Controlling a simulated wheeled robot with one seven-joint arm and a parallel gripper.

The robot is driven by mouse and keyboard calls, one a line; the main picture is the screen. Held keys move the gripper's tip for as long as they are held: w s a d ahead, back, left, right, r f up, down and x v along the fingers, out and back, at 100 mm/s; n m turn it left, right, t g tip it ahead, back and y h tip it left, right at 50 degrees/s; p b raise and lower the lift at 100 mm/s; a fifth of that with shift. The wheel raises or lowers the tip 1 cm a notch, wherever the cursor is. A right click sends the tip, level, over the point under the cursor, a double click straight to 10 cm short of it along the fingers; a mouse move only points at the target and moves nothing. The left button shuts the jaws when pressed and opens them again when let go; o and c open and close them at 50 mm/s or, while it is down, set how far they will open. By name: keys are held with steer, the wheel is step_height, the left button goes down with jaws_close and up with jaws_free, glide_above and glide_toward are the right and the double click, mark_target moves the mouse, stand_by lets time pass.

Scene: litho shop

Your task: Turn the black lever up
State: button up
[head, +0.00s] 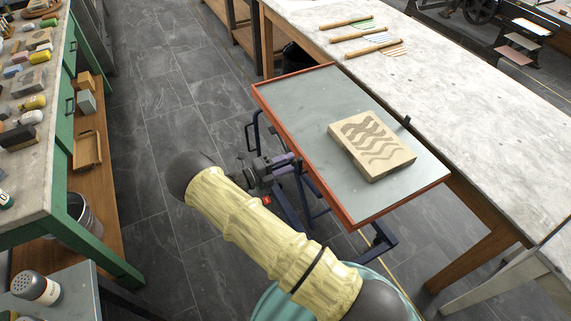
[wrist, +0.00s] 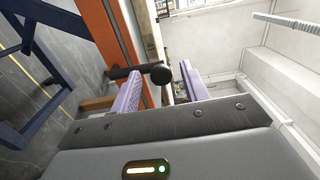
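The black lever (wrist: 160,75) shows in the wrist view as a short dark bar with a round end, beside an orange-red edge. Its round end appears in the gap between the two purple fingers of my gripper (wrist: 161,84), with space visible on the right side. The fingers are apart. I cannot tell whether the left finger touches the lever. In the head view my gripper (head: 287,161) is at the left side of the orange-rimmed lift table (head: 291,101). I cannot make out the lever there; my gripper and arm may hide it.
A carved tan block (head: 371,145) lies on the lift table. A small black piece (head: 407,122) stands at its right edge. A long pale bench (head: 470,110) with several wooden-handled tools is to the right. A green-framed bench (head: 50,150) is at left; dark floor (head: 150,140) lies between.

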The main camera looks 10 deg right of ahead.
steer(key=b+v, duration=0.3)
steer(key=v, duration=1.4)
steer(key=shift+a, duration=0.2)
steer(key=shift+r, duration=0.1)
steer(key=s+d+r+m+g+y+p, duration=0.25)
steer(key=d+r+m+g+y, duration=0.2)
steer(key=d+m, duration=0.3)
steer(key=s+d+r+m+g+y+p, duration=0.1)
steer(key=s+d+r+m+g+y, duration=0.2)
steer(key=d+r+m+y, duration=0.45)
steer(key=s+d+r+m+t+y+p, duration=0.2)
steer(key=s+r+m, duration=0.3)
steer(key=m, duration=0.7)
steer(key=s+d+r+m+t+y+p, duration=0.2)
steer(key=s+r+m, duration=0.4)
steer(key=m, duration=0.6)
steer(key=shift+s+d+r+t+y, duration=0.15)
steer(key=shift+s+r+t+y, duration=0.2)
steer(key=shift+t+y, duration=0.3)
